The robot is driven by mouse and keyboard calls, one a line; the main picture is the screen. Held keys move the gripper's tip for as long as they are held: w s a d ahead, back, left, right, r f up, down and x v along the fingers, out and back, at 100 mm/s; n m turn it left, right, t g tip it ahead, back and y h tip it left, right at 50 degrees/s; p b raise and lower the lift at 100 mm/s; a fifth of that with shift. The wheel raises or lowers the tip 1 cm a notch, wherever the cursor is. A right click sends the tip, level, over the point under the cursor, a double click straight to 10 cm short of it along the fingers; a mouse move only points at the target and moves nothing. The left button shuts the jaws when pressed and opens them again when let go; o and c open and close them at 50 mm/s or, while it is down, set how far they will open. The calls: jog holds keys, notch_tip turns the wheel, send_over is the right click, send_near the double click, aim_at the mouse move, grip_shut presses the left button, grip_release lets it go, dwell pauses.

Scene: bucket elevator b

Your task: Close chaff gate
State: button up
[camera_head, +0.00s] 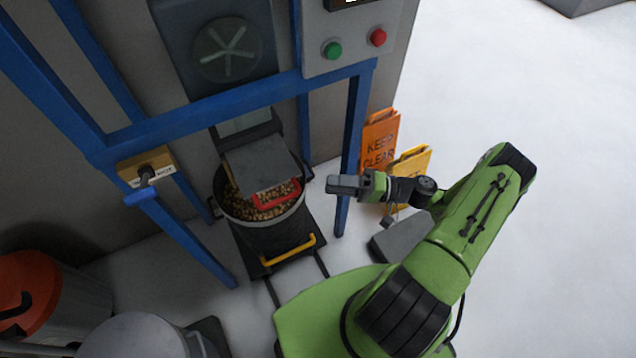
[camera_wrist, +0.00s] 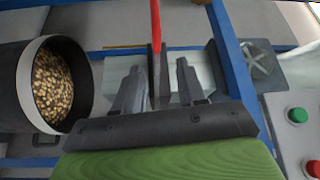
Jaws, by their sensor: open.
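I take the chaff gate to be the grey sloping flap (camera_head: 260,164) with a red handle (camera_head: 277,195) at its lower edge, below the blue crossbar and over the bucket. No readable label confirms this. My gripper (camera_head: 332,185) is open and empty, right of the red handle and apart from it in the head view. In the wrist view a red bar (camera_wrist: 155,45), likely that handle, appears between the two fingers (camera_wrist: 158,85), with a gap on both sides. The black bucket (camera_head: 262,232) of grain stands under the flap; it also shows in the wrist view (camera_wrist: 85,85).
A blue frame post (camera_head: 352,150) stands close behind my gripper. Green and red buttons (camera_head: 333,50) are on a panel above. Orange and yellow signs (camera_head: 379,137) stand right. The bucket's cart has a yellow handle (camera_head: 288,252).

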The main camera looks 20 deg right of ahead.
jog(key=s+d+b, duration=0.2)
jog(key=s+d, duration=0.1)
jog(key=d, duration=0.6)
jog(key=s+d+f+m+t+b, duration=0.1)
jog(key=s+d+b, duration=0.1)
jog(key=d, duration=0.7)
jog(key=shift+s+d+t+h, duration=0.3)
jog(key=shift+s+d+h, duration=0.1)
jog(key=shift+s, duration=0.35)
